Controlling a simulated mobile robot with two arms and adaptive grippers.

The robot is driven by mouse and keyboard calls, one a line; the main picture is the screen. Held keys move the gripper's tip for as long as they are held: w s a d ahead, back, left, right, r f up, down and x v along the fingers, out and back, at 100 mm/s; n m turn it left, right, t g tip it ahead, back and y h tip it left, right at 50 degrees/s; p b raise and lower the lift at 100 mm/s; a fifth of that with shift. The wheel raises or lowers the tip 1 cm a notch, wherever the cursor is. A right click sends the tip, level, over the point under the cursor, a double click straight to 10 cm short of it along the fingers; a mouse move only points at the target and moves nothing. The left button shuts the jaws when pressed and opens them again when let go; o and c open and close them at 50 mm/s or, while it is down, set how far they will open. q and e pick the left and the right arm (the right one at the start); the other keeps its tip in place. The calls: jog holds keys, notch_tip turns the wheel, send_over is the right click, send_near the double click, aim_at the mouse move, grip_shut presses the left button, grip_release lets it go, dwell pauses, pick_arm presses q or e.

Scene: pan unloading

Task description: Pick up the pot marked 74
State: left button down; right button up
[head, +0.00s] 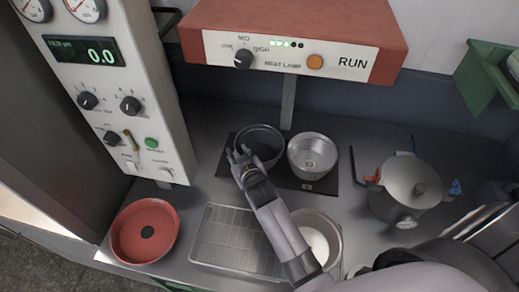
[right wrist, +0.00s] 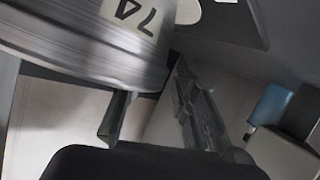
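A grey metal pot with a pale label marked 74 (right wrist: 105,40) fills the upper left of the right wrist view, close to the fingers. In the head view my right gripper (head: 240,159) is at the left front side of a dark pot (head: 262,141) on a black mat. The 74 label does not show in the head view. In the right wrist view the fingers of my right gripper (right wrist: 157,112) stand apart, with one finger at the pot's lower edge. I cannot tell whether it touches. My left gripper is not in view.
A silver pot (head: 313,154) stands beside the dark pot on the mat (head: 324,184), under the red heat lamp (head: 290,35). A wire rack (head: 228,238), red pan (head: 145,231), pot with white contents (head: 333,222) and lidded pot (head: 405,188) stand around. The control panel is left.

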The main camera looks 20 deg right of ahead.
jog(key=shift+w, duration=0.2)
jog(key=shift+c, duration=0.2)
grip_shut()
dwell(0.4)
